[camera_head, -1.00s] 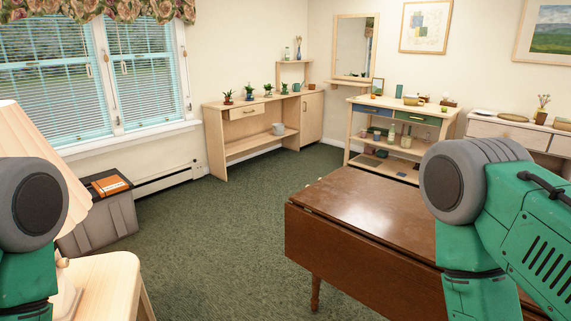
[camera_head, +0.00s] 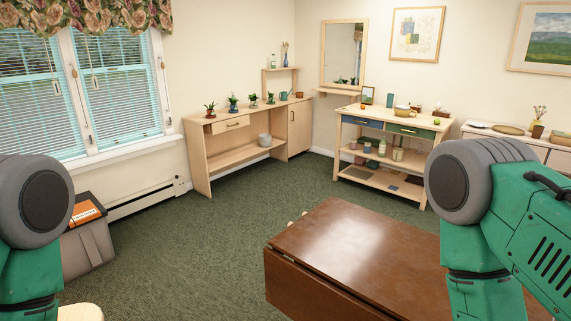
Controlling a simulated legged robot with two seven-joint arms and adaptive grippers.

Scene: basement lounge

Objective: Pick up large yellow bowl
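A small yellowish bowl (camera_head: 402,111) stands on top of the light wood table with blue and green drawers (camera_head: 364,123), at the back right. It is far off and small, so I cannot tell for sure that it is the large yellow bowl. Only green and grey upper parts of my two arms show, at the left and right edges. Neither of my grippers is in view, so their state and anything they hold are hidden.
A brown drop-leaf table (camera_head: 350,250) blocks the front right. A grey bin (camera_head: 88,247) stands at the left by the wall. A long wooden shelf unit (camera_head: 240,150) with potted plants lines the back. Green carpet (camera_head: 215,240) is clear in the middle.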

